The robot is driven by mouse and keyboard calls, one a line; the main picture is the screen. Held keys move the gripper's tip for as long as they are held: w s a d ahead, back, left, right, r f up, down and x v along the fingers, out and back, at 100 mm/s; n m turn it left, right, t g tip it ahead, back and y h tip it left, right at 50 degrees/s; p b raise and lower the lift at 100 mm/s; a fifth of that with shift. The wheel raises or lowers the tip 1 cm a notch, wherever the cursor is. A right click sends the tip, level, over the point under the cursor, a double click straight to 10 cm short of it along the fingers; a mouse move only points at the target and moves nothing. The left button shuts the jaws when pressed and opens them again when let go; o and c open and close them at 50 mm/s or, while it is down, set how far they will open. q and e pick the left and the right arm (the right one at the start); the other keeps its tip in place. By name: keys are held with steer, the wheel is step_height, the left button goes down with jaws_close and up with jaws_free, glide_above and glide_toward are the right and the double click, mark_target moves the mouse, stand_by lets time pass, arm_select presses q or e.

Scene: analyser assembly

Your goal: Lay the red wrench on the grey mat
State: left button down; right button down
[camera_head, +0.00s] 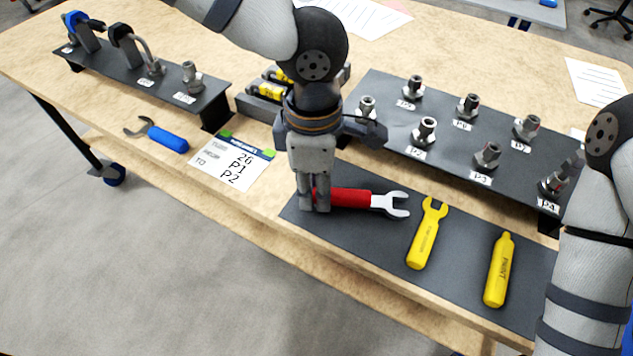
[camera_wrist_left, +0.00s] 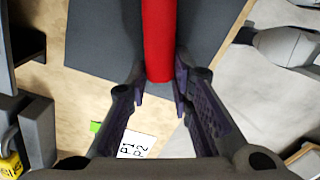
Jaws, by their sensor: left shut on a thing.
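The red wrench (camera_head: 350,198) has a red handle and a silver open-ended head. It is at the left end of the dark grey mat (camera_head: 380,243), with its head pointing right. My left gripper (camera_head: 314,207) comes down from above and is shut on the handle's left end. In the left wrist view the red handle (camera_wrist_left: 158,45) runs up from between the fingers (camera_wrist_left: 160,90), over the mat (camera_wrist_left: 105,45). I cannot tell whether the wrench touches the mat. The fingers of my right gripper are not visible; only my right arm shows at the right edge.
A yellow wrench (camera_head: 428,235) and a yellow paint marker (camera_head: 498,270) lie on the mat's right part. A black stand (camera_head: 385,150) with several fittings is behind it. A blue wrench (camera_head: 160,135) and a paper card (camera_head: 230,165) lie left. The mat's front left is bare.

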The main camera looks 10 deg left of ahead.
arm_select(q)
steer(key=shift+f, duration=0.35)
steer(key=c, duration=1.3)
jaws_free()
steer(key=shift+c, duration=0.2)
step_height(320, 180, up, 12)
steer(key=shift+a, duration=0.15)
